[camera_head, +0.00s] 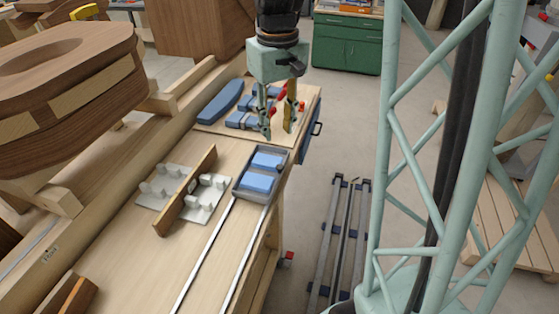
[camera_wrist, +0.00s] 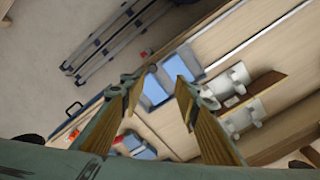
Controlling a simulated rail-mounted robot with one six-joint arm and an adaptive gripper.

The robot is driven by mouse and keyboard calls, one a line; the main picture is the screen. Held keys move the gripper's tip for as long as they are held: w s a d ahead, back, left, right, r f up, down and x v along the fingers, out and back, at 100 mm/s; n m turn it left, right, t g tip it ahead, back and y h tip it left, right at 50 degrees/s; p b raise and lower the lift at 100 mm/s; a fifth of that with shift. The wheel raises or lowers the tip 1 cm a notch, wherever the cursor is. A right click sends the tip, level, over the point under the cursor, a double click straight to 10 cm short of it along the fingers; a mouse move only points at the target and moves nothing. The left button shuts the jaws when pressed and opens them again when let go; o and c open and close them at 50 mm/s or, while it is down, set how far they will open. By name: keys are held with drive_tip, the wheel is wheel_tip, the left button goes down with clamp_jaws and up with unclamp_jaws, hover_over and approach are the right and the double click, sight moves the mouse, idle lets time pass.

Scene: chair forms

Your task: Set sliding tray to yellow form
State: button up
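The sliding tray (camera_head: 251,197) is a shallow grey tray holding blue blocks. It sits at the far end of two pale rails on the wooden bench. It also shows in the wrist view (camera_wrist: 194,62), partly behind my fingers. My gripper (camera_head: 278,120) points down above the bench end, just beyond the tray. Its fingers, with wood-coloured pads, are apart and nothing is between them; the gap also shows in the wrist view (camera_wrist: 154,86). I see no touch on the tray. A small yellow piece (camera_head: 86,12) shows at the top left; I cannot tell whether it is the yellow form.
Blue blocks (camera_head: 235,119) and red-handled tools lie beside my gripper. White brackets with an upright wooden board (camera_head: 186,190) stand left of the rails. A large curved wooden form (camera_head: 65,90) fills the left. The rails (camera_head: 206,255) look clear toward the near end.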

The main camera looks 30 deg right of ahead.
sight(280, 167)
drive_tip(key=w+d+f, duration=0.2)
drive_tip(key=shift+f+p, duration=0.35)
drive_tip(key=shift+f, duration=0.05)
idle(0.3)
drive_tip(key=shift+f+b, duration=0.3)
drive_tip(key=shift+f, duration=6.6)
drive_tip(key=shift+c, duration=0.5)
clamp_jaws()
drive_tip(key=shift+s, duration=0.15)
